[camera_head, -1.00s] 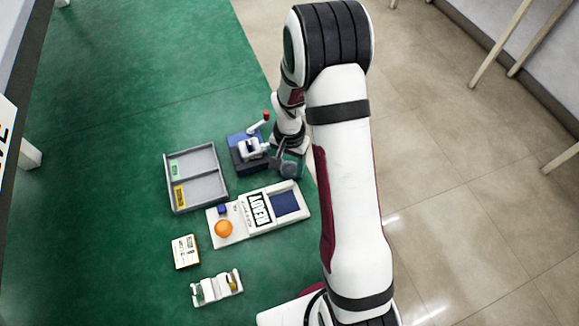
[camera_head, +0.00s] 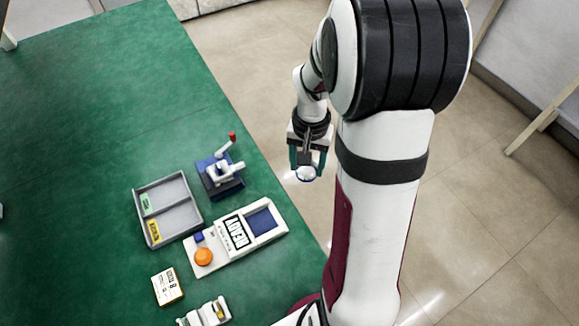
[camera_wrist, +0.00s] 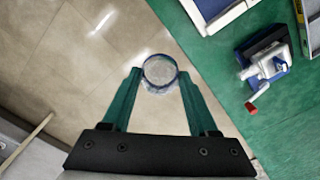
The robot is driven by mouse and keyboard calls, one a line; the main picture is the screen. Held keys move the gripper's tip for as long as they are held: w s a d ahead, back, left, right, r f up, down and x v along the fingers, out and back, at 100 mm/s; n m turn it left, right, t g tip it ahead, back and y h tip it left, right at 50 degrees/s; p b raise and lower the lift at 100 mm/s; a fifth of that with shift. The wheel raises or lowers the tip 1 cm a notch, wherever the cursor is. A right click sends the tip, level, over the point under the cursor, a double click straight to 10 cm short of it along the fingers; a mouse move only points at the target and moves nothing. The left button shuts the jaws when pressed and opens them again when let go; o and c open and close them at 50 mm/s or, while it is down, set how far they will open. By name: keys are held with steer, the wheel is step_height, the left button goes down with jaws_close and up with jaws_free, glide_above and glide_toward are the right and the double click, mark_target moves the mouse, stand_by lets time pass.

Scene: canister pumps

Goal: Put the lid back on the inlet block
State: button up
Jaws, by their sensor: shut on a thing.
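My gripper (camera_head: 306,158) is shut on a round clear piece with a dark blue rim. The piece shows as a pale disc between the fingertips (camera_head: 306,174) and, in the wrist view, as a clear cup-like ring (camera_wrist: 160,72). I cannot tell whether it is the lid. The pump (camera_head: 226,170) has a dark blue base, a white body and a red-tipped lever. It stands on the green table, left of and apart from my gripper. It also shows at the right of the wrist view (camera_wrist: 268,66). I cannot single out the inlet block on it.
A grey two-compartment tray (camera_head: 186,203) stands left of the pump. A white panel (camera_head: 218,257) with an orange knob, a READY sign and a blue pad lies in front. A small labelled box (camera_head: 167,286) and a white holder (camera_head: 195,318) are nearer. The green table (camera_head: 80,130) is clear behind.

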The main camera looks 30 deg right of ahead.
steer(key=w+a+n, duration=0.2)
steer(key=w+a, duration=0.4)
steer(key=w, duration=0.2)
steer(key=r+n, duration=0.1)
steer(key=r, duration=0.1)
glide_above(218, 166)
steer(key=shift+s+d+f, duration=0.1)
steer(key=shift+d+f, duration=0.1)
steer(key=shift+f, duration=0.05)
steer(key=shift+a, duration=0.3)
steer(key=shift+f, duration=3.15)
steer(key=shift+f, duration=0.15)
steer(key=o, duration=1.4)
steer(key=shift+o, duration=0.4)
